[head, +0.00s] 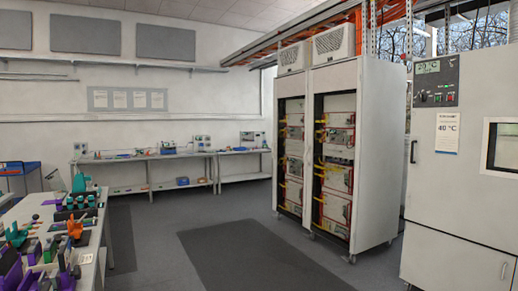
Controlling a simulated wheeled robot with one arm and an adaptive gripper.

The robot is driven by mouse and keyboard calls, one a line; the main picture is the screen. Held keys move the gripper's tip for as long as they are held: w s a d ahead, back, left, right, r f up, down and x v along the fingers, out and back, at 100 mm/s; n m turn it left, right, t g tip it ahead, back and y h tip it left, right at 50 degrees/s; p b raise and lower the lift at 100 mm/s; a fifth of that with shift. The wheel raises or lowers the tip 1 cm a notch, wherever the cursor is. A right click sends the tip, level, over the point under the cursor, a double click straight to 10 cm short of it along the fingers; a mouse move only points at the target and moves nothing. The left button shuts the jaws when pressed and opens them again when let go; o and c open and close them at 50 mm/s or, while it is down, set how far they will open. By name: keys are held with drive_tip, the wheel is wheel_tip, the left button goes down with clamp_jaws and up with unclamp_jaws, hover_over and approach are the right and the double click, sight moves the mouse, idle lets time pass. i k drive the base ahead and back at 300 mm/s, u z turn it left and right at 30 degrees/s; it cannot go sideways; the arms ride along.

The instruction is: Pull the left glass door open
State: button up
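The battery cycler cabinet (380,150) stands right of the middle in the head view, a tall white housing with two bays side by side. The left bay (291,155) has a dark frame and shows racked units with yellow and red parts. The right bay (335,165) looks alike. The left glass door is hard to make out against the units behind it; I cannot tell its handle or whether it is fully shut. My gripper is not in view.
A white climate chamber (440,195) marked 40 °C stands to the right. A dark mat (255,260) lies on clear floor before the cabinet. A table (92,243) with colourful parts is at left; benches (145,157) line the back wall.

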sight(295, 85)
drive_tip(key=u, duration=0.1)
drive_tip(key=i, duration=1.4)
drive_tip(key=u, duration=0.2)
drive_tip(key=i, duration=1.85)
drive_tip(key=u, duration=0.3)
drive_tip(key=i, duration=5.25)
drive_tip(key=z, duration=0.05)
drive_tip(key=i, duration=2.4)
drive_tip(key=z, duration=0.15)
